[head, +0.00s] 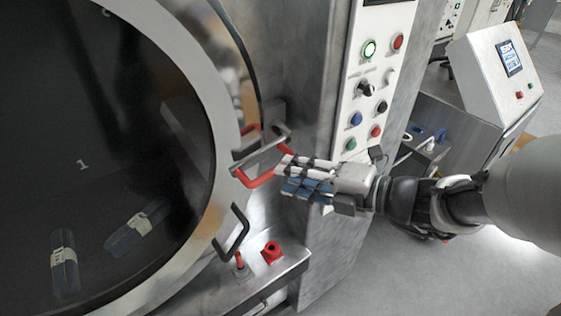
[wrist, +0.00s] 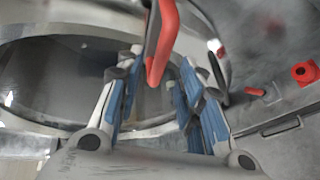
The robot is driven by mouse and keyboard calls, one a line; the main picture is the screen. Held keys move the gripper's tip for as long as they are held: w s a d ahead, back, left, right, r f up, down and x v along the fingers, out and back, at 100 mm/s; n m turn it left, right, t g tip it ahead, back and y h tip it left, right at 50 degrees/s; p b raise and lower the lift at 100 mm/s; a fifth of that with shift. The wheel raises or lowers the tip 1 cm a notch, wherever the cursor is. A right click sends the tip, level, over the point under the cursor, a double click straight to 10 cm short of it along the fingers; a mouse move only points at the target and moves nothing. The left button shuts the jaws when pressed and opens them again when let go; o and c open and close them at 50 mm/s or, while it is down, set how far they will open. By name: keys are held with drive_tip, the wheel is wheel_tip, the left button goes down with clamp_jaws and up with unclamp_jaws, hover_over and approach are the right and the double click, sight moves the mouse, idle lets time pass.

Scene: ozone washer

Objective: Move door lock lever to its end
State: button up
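The red door lock lever (head: 260,181) sits at the right rim of the round washer door (head: 205,75), by a metal bracket (head: 262,153). In the head view, my gripper (head: 286,177) is just right of the lever, its fingers pointing left toward it. In the wrist view, the lever's red end (wrist: 159,62) hangs between the two blue-and-grey fingers of my gripper (wrist: 158,80). The fingers are spread with visible gaps on both sides of the lever, so the gripper is open. The lever's far end is cut off at the top of the wrist view.
A dark door handle (head: 235,232) is below the lever. A red knob (head: 272,252) and a small red-topped valve (head: 239,263) stand on the steel ledge below. A panel with buttons (head: 370,100) rises behind my gripper. Open floor (head: 400,275) lies at the lower right.

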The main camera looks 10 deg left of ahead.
sight(273, 168)
drive_tip(key=b+x, duration=0.1)
drive_tip(key=x, duration=0.4)
drive_tip(key=shift+w+a, duration=0.1)
drive_tip(key=shift+a, duration=0.2)
drive_tip(key=shift+c, duration=0.5)
clamp_jaws()
